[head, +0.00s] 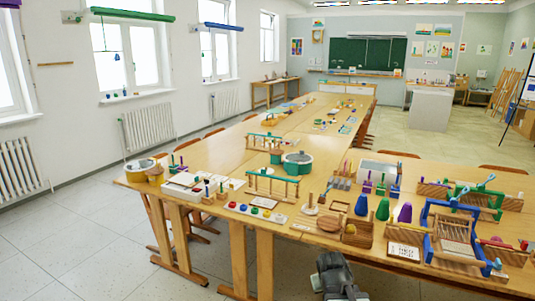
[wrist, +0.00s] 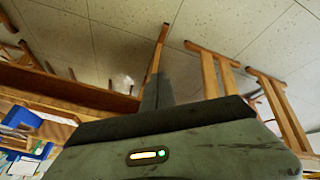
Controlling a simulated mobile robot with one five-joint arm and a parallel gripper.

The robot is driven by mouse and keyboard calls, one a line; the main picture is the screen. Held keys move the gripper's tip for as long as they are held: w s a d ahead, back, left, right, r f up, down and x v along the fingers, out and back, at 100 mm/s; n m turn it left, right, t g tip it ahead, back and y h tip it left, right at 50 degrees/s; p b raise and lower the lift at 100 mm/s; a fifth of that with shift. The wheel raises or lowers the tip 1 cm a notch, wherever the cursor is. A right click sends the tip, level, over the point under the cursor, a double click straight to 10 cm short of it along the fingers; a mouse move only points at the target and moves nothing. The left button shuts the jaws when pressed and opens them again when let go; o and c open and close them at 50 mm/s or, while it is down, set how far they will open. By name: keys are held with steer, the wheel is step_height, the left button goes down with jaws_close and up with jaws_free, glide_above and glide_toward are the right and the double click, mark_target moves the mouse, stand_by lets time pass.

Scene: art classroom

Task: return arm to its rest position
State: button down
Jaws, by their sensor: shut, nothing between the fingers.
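My gripper (wrist: 158,88) shows in the wrist view as narrow grey fingers, shut with nothing between them, beyond the dark edge of my green-grey wrist housing. A yellow light and a green light glow on that housing. In the head view, part of my dark grey arm (head: 338,278) shows at the bottom centre, in front of the near edge of the long wooden table (head: 285,222). The fingertips cannot be made out in the head view. My arm appears low and apart from the things on the table.
Wooden legs (wrist: 285,110) stand around the gripper. Tiled floor (head: 75,235) is open at left.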

steer(key=s+a+f+m+g+y, duration=0.1)
steer(key=s+a+g, duration=0.15)
steer(key=s, duration=0.35)
steer(key=s+a+f+g+y, duration=0.1)
steer(key=s+f+g, duration=0.15)
steer(key=s, duration=0.25)
step_height(320, 180, up, 16)
steer(key=p, duration=1.4)
steer(key=shift+a+f+m+p, duration=0.15)
steer(key=shift+f+m+p, duration=0.1)
steer(key=shift+m+p, duration=0.1)
steer(key=shift+s, duration=0.1)
